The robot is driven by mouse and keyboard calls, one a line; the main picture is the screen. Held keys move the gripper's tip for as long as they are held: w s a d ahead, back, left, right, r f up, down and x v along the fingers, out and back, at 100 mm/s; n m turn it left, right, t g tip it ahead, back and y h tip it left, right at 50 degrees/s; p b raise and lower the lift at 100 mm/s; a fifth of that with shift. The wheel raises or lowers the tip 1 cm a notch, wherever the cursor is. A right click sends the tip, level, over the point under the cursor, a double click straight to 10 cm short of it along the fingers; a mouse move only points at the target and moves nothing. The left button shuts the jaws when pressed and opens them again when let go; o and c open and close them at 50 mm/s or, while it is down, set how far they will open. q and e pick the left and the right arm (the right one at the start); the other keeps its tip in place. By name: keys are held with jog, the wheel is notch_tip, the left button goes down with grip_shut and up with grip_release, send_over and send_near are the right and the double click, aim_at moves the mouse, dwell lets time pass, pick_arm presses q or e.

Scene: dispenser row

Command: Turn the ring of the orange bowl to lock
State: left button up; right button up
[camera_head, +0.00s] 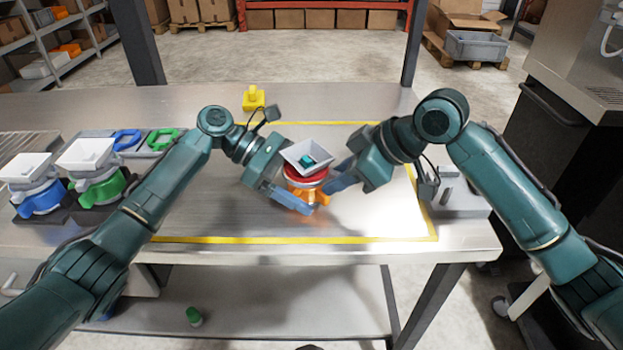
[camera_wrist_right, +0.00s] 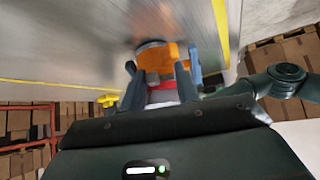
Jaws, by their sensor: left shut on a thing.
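The orange bowl (camera_head: 318,196) stands inside the yellow-taped area, with a red ring (camera_head: 304,178) above it. A white hopper (camera_head: 303,150) with a small teal piece in it sits on top, slightly tilted. My left gripper (camera_head: 291,203) is shut on the orange bowl low at its front left; its fingers partly hide the bowl. My right gripper (camera_head: 340,177) is at the right side of the ring. In the right wrist view its two fingers (camera_wrist_right: 158,88) stand apart, with red and white between them and the orange bowl (camera_wrist_right: 150,56) beyond. Contact with the ring cannot be told.
A green dispenser (camera_head: 110,187) and a blue dispenser (camera_head: 42,198) stand at left, before a tray with a blue ring (camera_head: 126,139) and a green ring (camera_head: 162,139). A yellow part (camera_head: 253,98) lies behind. A grey fixture (camera_head: 458,195) is at right. The taped area's front is clear.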

pick_arm(q)
jog(key=shift+f, duration=0.2)
pick_arm(e)
jog(key=shift+s+a, duration=0.4)
jog(key=shift+s, duration=0.1)
jog(key=shift+s+a, duration=0.15)
jog(key=shift+a, duration=0.05)
jog(key=shift+s+a, duration=0.1)
pick_arm(q)
jog(key=shift+d+r, duration=0.2)
pick_arm(e)
jog(key=shift+s+a, duration=0.2)
jog(key=shift+a, duration=0.15)
jog(key=shift+w, duration=0.1)
jog(key=shift+w+d, duration=0.1)
jog(key=shift+w, duration=0.1)
jog(key=shift+d+r, duration=0.45)
jog(key=shift+r, duration=0.15)
pick_arm(q)
jog(key=shift+a, duration=0.2)
pick_arm(e)
jog(key=shift+v, duration=2.9)
jog(key=shift+d+f, duration=0.15)
